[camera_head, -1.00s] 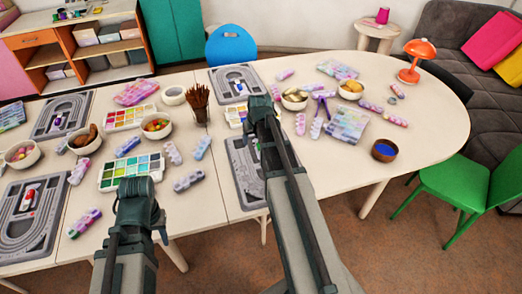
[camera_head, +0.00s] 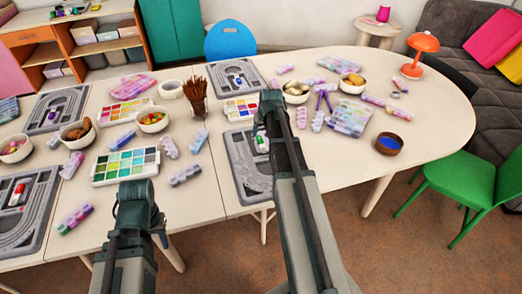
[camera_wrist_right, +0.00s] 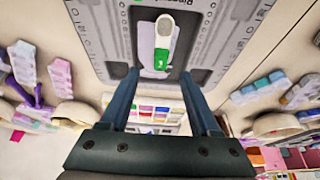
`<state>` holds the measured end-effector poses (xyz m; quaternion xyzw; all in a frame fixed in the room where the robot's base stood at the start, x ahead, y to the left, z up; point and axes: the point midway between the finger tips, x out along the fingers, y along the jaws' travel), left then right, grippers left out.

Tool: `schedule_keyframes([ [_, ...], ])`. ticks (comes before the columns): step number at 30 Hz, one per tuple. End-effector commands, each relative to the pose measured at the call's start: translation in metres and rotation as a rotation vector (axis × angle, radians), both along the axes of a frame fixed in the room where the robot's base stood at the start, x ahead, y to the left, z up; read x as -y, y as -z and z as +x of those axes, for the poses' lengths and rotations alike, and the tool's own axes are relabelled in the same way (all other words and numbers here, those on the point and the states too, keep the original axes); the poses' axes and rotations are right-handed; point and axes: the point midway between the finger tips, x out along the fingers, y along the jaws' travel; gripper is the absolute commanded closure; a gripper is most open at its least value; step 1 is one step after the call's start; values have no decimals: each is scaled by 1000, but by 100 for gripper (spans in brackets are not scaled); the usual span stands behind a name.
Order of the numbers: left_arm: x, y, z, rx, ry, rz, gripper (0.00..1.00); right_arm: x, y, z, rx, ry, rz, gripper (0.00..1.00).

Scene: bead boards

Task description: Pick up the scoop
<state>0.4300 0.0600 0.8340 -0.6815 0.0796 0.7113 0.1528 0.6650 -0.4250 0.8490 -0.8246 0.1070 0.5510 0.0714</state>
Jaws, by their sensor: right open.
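A scoop with a white end and a green part (camera_wrist_right: 162,42) lies on a grey board (camera_wrist_right: 99,42) in the right wrist view. In the head view the scoop (camera_head: 262,143) shows just left of my right arm, on the near grey board (camera_head: 243,172). My right gripper (camera_wrist_right: 160,78) is open, with its two dark fingers apart and nothing between them. The scoop is beyond the fingertips, roughly in line with the gap. In the head view the right arm's dark end (camera_head: 271,112) partly covers the board. My left gripper (camera_head: 138,205) is at the lower left; its fingers are not clear.
A paint palette (camera_head: 126,166), a cup of brushes (camera_head: 196,90) and white bowls (camera_head: 153,121) stand left of the right arm. To the right are bead boxes (camera_head: 350,117) and a brown bowl with blue contents (camera_head: 389,144). The right table end is mostly clear.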

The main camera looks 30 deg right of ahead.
Motion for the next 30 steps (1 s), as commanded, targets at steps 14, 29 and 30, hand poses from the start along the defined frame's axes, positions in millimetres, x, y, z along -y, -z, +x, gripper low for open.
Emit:
schedule_keyframes([
  [14, 0, 25, 0, 0, 0, 0, 62, 2, 25, 10, 0, 0, 0, 37],
  [29, 0, 68, 0, 0, 1, 0, 62, 5, 68, 27, 0, 0, 0, 37],
  [30, 0, 67, 0, 0, 1, 0, 62, 5, 67, 27, 0, 0, 0, 37],
])
